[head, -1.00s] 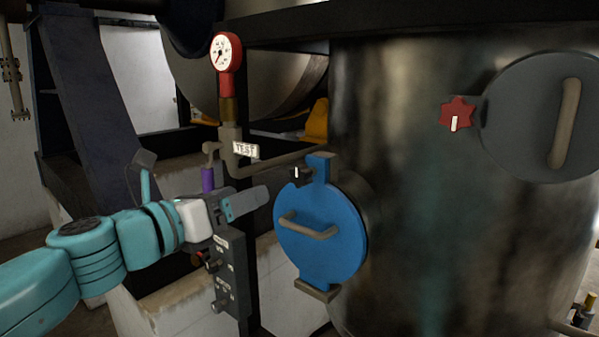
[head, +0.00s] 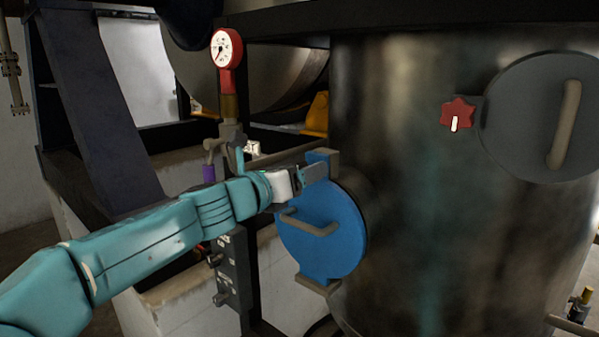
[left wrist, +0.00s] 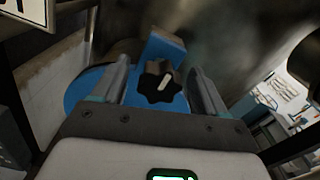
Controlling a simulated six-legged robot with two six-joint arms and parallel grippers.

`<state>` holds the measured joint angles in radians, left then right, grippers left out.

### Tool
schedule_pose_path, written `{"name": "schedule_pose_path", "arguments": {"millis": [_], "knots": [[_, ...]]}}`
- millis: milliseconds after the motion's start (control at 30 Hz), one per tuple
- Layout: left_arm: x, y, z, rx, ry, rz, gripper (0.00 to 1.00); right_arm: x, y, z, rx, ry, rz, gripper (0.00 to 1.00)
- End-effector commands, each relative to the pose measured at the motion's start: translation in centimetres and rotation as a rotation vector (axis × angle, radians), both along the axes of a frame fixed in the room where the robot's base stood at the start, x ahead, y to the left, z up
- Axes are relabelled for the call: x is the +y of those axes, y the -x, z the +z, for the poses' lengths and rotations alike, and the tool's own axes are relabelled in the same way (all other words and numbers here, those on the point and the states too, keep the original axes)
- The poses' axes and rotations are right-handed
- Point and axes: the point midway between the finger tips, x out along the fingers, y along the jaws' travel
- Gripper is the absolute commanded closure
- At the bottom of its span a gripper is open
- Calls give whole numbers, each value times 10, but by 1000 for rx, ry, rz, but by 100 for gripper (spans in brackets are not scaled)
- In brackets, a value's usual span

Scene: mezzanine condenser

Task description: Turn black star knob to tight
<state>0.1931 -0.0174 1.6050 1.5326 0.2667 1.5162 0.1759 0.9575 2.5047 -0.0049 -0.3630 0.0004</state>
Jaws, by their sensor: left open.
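The black star knob (left wrist: 159,82) shows in the left wrist view, with a white pointer mark on its face. It sits by the rim of the round blue cover (head: 322,240), on the side of the dark metal tank. My left gripper (head: 322,170) is at the top of the blue cover in the head view. In the left wrist view its two fingers (left wrist: 162,84) are open, one on each side of the knob, with gaps to it. The knob is hidden behind my gripper in the head view. My right gripper is not in view.
A red star knob (head: 457,114) and a grey round cover (head: 545,118) are on the tank at the right. A red gauge (head: 227,50) on a pipe stands behind my left arm. A control box (head: 232,270) with knobs is below the arm.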

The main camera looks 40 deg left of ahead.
Motion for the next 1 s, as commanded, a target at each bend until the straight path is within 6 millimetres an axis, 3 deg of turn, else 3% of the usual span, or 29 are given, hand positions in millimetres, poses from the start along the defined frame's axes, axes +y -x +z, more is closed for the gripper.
{"name": "schedule_pose_path", "arguments": {"millis": [67, 233, 267, 1000], "knots": [[0, 0, 0, 0, 0, 0, 27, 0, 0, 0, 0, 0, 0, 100], [0, 0, 0, 0, 0, 0, 79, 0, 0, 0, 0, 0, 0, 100], [0, 0, 0, 0, 0, 0, 81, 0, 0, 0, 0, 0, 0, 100], [0, 1, 1, -15, -138, 0, 82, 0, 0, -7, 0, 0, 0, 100]]}}
